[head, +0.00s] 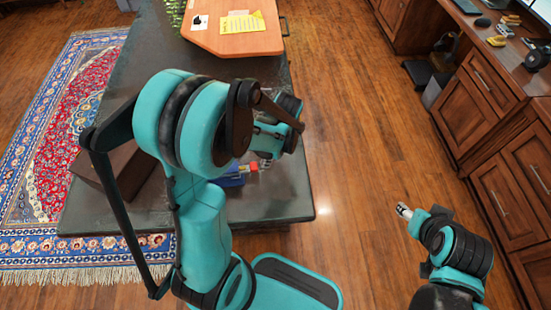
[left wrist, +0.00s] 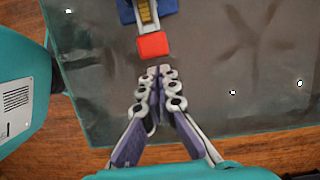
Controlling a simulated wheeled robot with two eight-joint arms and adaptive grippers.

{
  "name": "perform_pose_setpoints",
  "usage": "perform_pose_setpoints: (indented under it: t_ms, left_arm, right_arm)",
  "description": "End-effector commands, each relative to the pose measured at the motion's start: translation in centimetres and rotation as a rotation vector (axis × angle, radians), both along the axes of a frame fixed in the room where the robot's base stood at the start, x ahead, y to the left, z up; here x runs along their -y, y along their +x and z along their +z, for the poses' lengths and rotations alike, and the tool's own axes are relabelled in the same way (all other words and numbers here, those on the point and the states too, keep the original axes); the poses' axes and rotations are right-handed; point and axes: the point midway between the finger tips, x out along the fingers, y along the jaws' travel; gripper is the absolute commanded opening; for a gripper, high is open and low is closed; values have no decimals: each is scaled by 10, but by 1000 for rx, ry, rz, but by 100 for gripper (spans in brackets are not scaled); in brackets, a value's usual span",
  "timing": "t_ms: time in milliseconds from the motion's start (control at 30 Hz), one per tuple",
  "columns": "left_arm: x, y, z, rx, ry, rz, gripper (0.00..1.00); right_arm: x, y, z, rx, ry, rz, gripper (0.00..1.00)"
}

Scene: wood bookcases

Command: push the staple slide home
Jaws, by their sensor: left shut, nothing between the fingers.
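The stapler is blue, with a pale and yellow slide that ends in a red block. In the left wrist view the slide (left wrist: 147,14) sticks out of the blue body (left wrist: 126,11) at the top, and its red end (left wrist: 153,45) points toward my left gripper (left wrist: 159,71). That gripper is shut and empty, its tips just short of the red end; I cannot tell whether they touch. In the head view the blue stapler (head: 233,180) lies on the dark table, partly hidden by my left arm. My right gripper (head: 403,210) is over the floor, far from the stapler.
The dark table (head: 285,190) is bare around the stapler, with its edge close by. A brown box (head: 118,165) lies to the left. A wooden board with yellow notes (head: 242,22) is at the far end. Wooden cabinets (head: 490,90) stand at right.

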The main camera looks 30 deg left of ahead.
Motion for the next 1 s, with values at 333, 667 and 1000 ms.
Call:
perform_pose_setpoints:
  t_ms: [333, 667, 1000]
  left_arm:
    - [-6, -4, 1, 0, 0, -1, 0]
    - [-25, -17, 1, 0, 0, 4, 0]
    - [-42, -30, 1, -1, 1, 0, 0]
  right_arm:
    - [0, 0, -2, 0, 0, 0, 50]
    - [0, 0, -2, 0, 0, 0, 50]
    - [0, 0, -2, 0, 0, 0, 50]
